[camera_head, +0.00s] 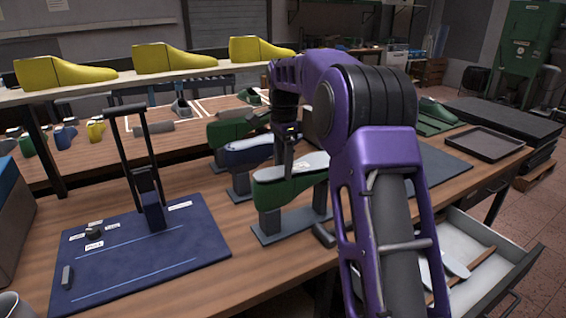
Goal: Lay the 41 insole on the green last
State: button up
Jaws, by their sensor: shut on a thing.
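A green last (272,194) stands upside down on a dark stand near the front edge of the bench. A pale insole (310,163) is at its upper face, partly hidden by my gripper and arm. I cannot read a size on it, nor tell whether it rests fully on the last. My gripper (285,173) points down at the top of the green last and is shut on the insole. The fingertips are small and dark here.
A blue last (248,152) and another green last (232,130) stand close behind. A blue mat (140,262) with a dark upright device lies left. An open drawer (520,258) with pale insoles juts out at right. Yellow lasts (65,73) line a raised shelf.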

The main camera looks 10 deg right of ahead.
jog(key=o, duration=1.4)
notch_tip(320, 180, up, 17)
jog(key=p, duration=0.3)
jog(key=shift+r+p, duration=0.2)
jog(key=shift+p, duration=0.1)
jog(key=shift+d, duration=0.1)
